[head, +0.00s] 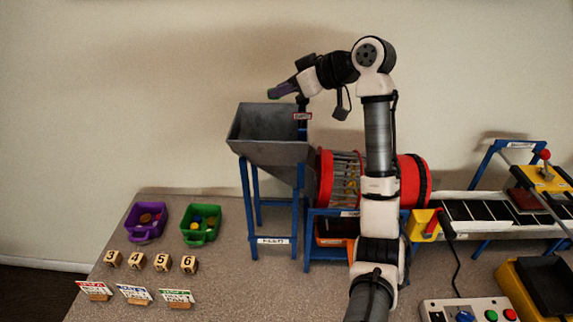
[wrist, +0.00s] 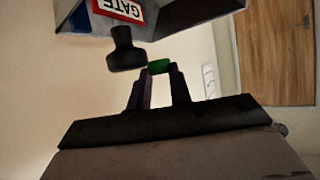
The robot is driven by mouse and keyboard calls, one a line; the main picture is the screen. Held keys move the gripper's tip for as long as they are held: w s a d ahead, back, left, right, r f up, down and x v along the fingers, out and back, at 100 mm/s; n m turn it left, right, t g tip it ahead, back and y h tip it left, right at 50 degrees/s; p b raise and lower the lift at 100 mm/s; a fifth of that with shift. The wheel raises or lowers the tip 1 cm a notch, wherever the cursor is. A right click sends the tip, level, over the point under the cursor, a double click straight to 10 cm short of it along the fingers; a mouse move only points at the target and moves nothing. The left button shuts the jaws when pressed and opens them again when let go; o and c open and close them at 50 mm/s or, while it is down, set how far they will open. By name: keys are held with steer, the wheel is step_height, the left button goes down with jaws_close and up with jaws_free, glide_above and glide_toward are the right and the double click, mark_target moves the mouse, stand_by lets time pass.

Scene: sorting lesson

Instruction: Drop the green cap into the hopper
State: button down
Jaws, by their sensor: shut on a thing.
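The grey metal hopper (head: 270,151) stands on a blue frame left of my arm, with its open top facing up. My gripper (head: 281,90) is above the hopper's back rim in the head view, fingers pointing left. In the wrist view my gripper (wrist: 160,74) is shut on the green cap (wrist: 159,66), held between the fingertips. Part of the hopper also shows at the top of the wrist view (wrist: 190,12).
A black gate knob (wrist: 126,50) under a red GATE label (wrist: 118,9) is close to my fingers in the wrist view. A red drum (head: 410,180) and a conveyor (head: 480,212) are to the right. Purple (head: 146,236) and green (head: 200,238) bins sit at left.

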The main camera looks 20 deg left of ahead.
steer(key=shift+f, duration=0.15)
steer(key=c, duration=1.2)
jaws_free()
steer(key=shift+d, duration=0.1)
steer(key=b+v, duration=0.4)
steer(key=v, duration=0.9)
steer(key=shift+d+r, duration=0.2)
steer(key=shift+d, duration=0.05)
